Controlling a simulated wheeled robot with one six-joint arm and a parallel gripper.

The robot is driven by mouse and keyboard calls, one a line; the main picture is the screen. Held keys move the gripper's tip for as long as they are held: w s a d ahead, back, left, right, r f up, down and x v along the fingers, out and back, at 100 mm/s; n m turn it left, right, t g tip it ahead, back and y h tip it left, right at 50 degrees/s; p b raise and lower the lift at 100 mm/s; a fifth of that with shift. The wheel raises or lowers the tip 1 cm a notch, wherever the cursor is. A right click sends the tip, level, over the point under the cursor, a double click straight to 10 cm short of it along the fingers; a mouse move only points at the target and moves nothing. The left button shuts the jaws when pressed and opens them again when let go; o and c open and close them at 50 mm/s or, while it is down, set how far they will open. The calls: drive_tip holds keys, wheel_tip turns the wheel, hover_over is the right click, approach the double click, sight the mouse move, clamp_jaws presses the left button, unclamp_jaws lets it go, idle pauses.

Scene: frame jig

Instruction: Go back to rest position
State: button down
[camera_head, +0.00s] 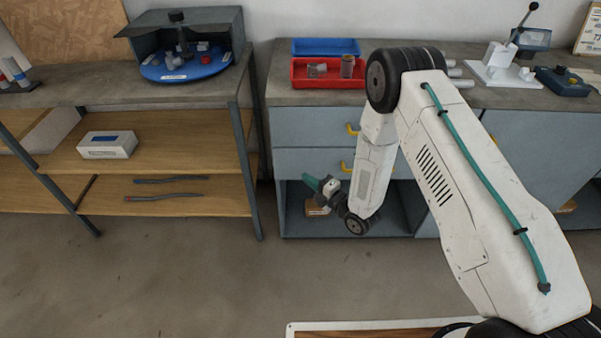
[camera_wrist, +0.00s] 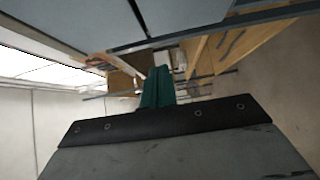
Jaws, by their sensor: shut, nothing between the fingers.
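My gripper (camera_head: 317,187) shows in the head view at the end of my white arm, in front of the open lower bay of the grey cabinet. Its teal fingers point up and to the left. In the wrist view the teal fingers (camera_wrist: 157,88) are together with nothing between them. The gripper hangs clear of the shelf unit on the left. A small brown object (camera_head: 316,208) shows just behind or below the gripper; I cannot tell its exact distance.
A wooden shelf unit (camera_head: 160,158) stands left, holding a white box (camera_head: 107,145) and dark rods. The grey cabinet (camera_head: 300,125) carries a red tray (camera_head: 300,82), a blue tray (camera_head: 325,47) and a white fixture (camera_head: 497,72). The floor (camera_head: 200,285) in front is clear.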

drive_tip(key=shift+s+d, duration=0.3)
